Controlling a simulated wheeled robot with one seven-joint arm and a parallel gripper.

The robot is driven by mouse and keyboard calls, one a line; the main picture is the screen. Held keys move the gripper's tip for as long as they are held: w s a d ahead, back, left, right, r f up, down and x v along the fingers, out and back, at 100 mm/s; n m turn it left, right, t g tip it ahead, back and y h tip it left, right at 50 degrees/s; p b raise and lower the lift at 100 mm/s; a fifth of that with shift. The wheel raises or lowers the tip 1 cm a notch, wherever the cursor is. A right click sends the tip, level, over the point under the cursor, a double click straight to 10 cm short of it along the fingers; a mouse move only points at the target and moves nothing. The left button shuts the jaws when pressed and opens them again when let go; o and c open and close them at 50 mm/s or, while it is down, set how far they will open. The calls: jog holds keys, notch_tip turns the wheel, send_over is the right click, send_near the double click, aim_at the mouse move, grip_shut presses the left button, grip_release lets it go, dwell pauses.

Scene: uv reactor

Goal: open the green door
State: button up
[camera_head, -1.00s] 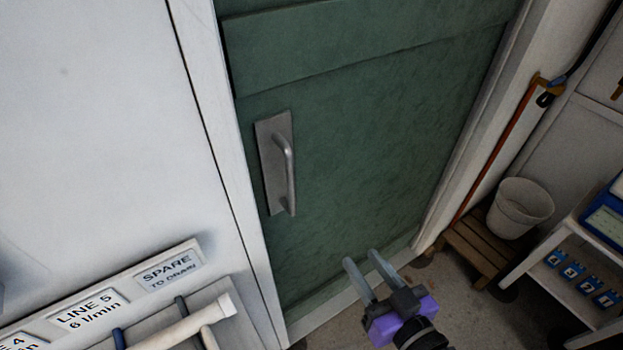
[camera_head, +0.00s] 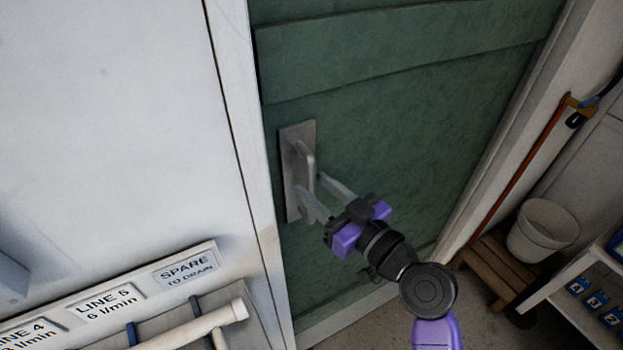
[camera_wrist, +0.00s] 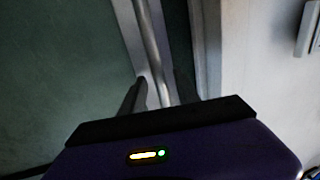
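The green door (camera_head: 410,125) fills the middle of the head view and looks shut in its white frame. Its grey metal pull handle (camera_head: 307,155) stands on a plate near the door's left edge. My gripper (camera_head: 312,195) is open at the lower part of the handle, with its two fingers pointing at it. In the wrist view the handle bar (camera_wrist: 150,45) runs down between the two fingers (camera_wrist: 160,90), with a finger on each side. I cannot tell whether either finger touches the bar. The green door also shows at the left of the wrist view (camera_wrist: 60,70).
A white wall with a line-label strip (camera_head: 110,300) and pipes (camera_head: 200,325) stands left of the door. At right are a white bucket (camera_head: 542,232), a wooden step (camera_head: 495,272) and a white shelf (camera_head: 575,290). Little floor shows before the door.

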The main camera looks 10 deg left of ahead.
jog(key=shift+x, duration=0.9)
grip_shut()
dwell(0.8)
